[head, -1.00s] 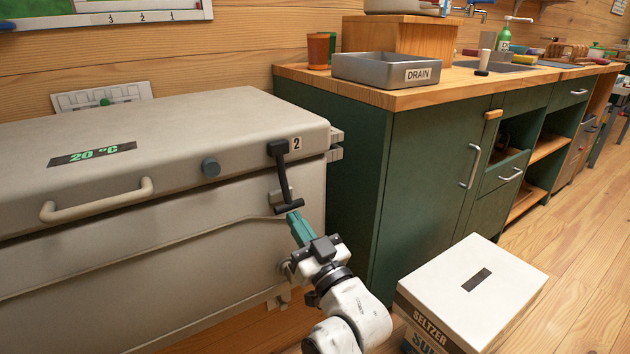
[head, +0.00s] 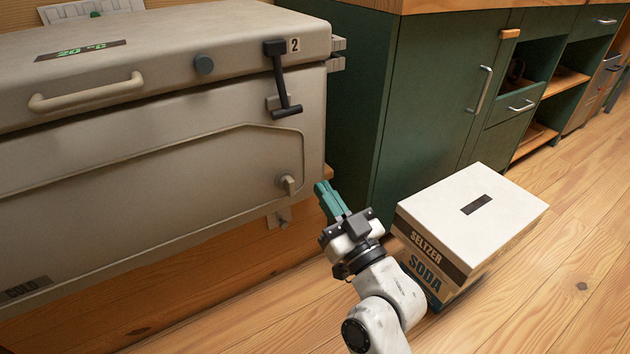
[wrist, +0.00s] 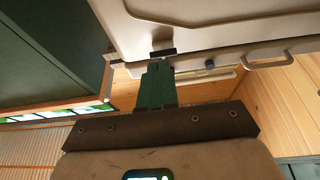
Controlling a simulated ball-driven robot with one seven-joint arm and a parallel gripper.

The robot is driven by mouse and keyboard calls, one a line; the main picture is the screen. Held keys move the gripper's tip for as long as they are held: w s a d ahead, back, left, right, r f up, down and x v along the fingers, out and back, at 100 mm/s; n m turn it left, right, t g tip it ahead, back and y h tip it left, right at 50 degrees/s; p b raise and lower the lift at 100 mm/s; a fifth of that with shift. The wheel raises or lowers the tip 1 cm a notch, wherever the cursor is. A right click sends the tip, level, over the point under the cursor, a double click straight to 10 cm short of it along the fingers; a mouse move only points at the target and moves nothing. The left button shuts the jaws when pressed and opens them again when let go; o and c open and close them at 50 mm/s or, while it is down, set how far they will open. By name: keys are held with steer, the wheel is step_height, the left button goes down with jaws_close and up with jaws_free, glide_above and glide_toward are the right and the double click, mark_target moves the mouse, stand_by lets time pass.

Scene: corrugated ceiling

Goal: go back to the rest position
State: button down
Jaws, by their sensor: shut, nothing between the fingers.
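My gripper (head: 328,200) has green fingers. It is shut and empty in the head view, in the free space just right of the beige chest's lower right corner and left of the seltzer box. It also shows in the wrist view (wrist: 157,82), its fingers together. The beige chest (head: 150,150) has a dark latch lever (head: 282,85) marked 2 at its right end, apart from my gripper. The lid of the chest is down.
A box (head: 475,215) labelled seltzer soda stands on the wooden floor close to the right of my arm. A green cabinet (head: 425,110) stands behind it, beside the chest. Open floor (head: 560,290) lies at the lower right.

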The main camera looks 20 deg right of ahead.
steer(key=s+d+f+g+p, duration=0.1)
steer(key=s+f+g, duration=0.5)
steer(key=f, duration=0.3)
steer(key=s+d+f+g+p, duration=0.1)
steer(key=s+f+g, duration=0.4)
steer(key=f, duration=0.4)
steer(key=s+d+f+m+g+h, duration=0.1)
steer(key=s+d+f+g, duration=0.15)
steer(key=s, duration=0.45)
steer(key=s+d+f+g+h+p, duration=0.1)
steer(key=s+f+g, duration=0.1)
steer(key=s+g, duration=0.35)
steer(key=s+d+f+m+g+h, duration=0.1)
steer(key=s+d+f+g, duration=0.1)
steer(key=s, duration=0.7)
step_height(320, 180, up, 38)
steer(key=p, duration=3.8)
steer(key=shift+w, duration=0.3)
